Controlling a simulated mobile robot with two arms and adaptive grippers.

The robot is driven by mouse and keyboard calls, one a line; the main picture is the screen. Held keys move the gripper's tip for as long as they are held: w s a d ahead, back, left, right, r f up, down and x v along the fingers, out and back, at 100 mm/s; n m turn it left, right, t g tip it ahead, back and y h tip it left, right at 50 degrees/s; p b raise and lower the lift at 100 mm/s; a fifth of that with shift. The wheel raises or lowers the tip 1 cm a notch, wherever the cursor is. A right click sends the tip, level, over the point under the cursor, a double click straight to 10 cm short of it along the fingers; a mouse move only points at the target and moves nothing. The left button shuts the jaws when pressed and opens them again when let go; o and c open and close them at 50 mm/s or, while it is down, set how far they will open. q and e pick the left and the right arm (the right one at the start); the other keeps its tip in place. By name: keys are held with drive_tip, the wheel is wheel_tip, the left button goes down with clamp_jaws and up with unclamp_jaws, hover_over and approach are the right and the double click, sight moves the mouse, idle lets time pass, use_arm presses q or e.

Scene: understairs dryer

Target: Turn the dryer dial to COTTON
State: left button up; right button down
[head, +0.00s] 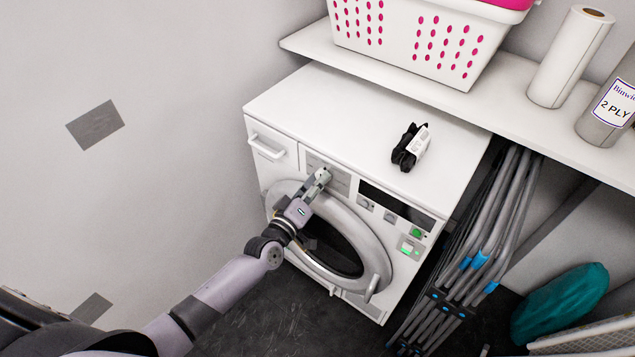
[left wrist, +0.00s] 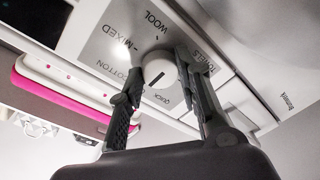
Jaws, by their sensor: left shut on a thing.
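The white dryer (head: 330,105) stands under the shelf, its control panel along the top of its front. My left gripper (head: 318,182) is at the dial on that panel and covers most of it in the head view. In the left wrist view the round white dial (left wrist: 160,72) sits between the two dark fingers of my left gripper (left wrist: 165,88), which is shut on it. A short dark line shows on the dial's face; which label it points to I cannot tell. The labels WOOL, MIXED, COTTON, QUICK and TOWELS surround the dial; COTTON (left wrist: 119,71) is partly covered by a finger. My right gripper is out of view.
A black and white item (head: 411,147) lies on the dryer top. A basket (head: 420,45) and a paper roll (head: 570,57) stand on the shelf (head: 510,88) above. A folded grey rack (head: 480,250) stands right of the dryer. The round dryer door (head: 350,230) is below my gripper.

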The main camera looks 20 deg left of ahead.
use_arm(q)
drive_tip(key=m, duration=0.4)
drive_tip(key=shift+f, duration=0.1)
drive_tip(key=shift+f+m+t+h, duration=0.1)
drive_tip(key=shift+m+t+h, duration=0.35)
drive_tip(key=shift+m, duration=1.95)
drive_tip(key=o, duration=1.1)
drive_tip(key=shift+a, duration=0.1)
drive_tip(key=shift+o, duration=0.2)
drive_tip(key=shift+s, duration=0.1)
drive_tip(key=r+v, duration=0.1)
drive_tip(key=v, duration=1)
drive_tip(key=shift+s+f, duration=0.4)
